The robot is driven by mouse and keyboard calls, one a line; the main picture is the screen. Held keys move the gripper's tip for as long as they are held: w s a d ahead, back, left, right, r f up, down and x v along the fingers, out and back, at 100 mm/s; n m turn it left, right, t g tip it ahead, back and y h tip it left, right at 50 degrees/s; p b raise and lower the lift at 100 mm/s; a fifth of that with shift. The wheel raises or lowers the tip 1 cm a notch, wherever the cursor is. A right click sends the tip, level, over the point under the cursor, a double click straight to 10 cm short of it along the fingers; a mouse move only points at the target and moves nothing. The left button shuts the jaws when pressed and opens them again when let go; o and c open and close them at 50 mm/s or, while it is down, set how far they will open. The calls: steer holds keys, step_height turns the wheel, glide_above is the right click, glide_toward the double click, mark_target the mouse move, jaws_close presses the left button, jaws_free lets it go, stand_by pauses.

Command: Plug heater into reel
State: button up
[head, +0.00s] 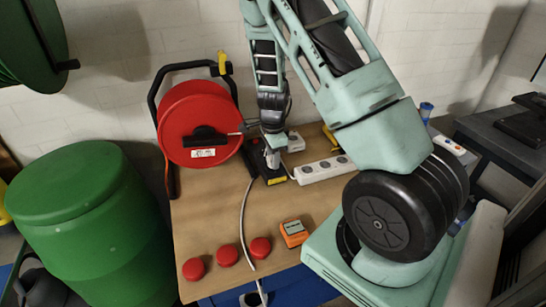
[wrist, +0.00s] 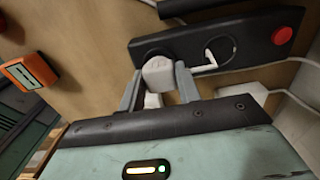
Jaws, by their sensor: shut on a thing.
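The red reel (head: 200,125) stands at the back left of the workbench. Its black socket panel (wrist: 250,38) shows in the wrist view, with two round sockets and a red button. My gripper (head: 271,158) is at the reel's front right, by the panel. In the wrist view its fingers are shut on a white plug (wrist: 158,74). The plug lies over the lower edge of the left socket (wrist: 153,54); I cannot tell whether it is inserted. A white cable (head: 244,205) runs from near my gripper towards the bench's front edge. No heater is recognisable.
A white power strip (head: 324,170) lies right of my gripper. An orange box (head: 294,232) and three red round objects, one in the middle (head: 227,255), lie near the bench's front. A green barrel (head: 95,225) stands at the left. The bench's (head: 205,215) left middle is clear.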

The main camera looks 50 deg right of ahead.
steer(key=shift+f+b, duration=0.35)
steer(key=shift+f, duration=0.25)
stand_by(0.7)
steer(key=o, duration=1)
step_height(320, 180, up, 18)
steer(key=shift+f, duration=0.25)
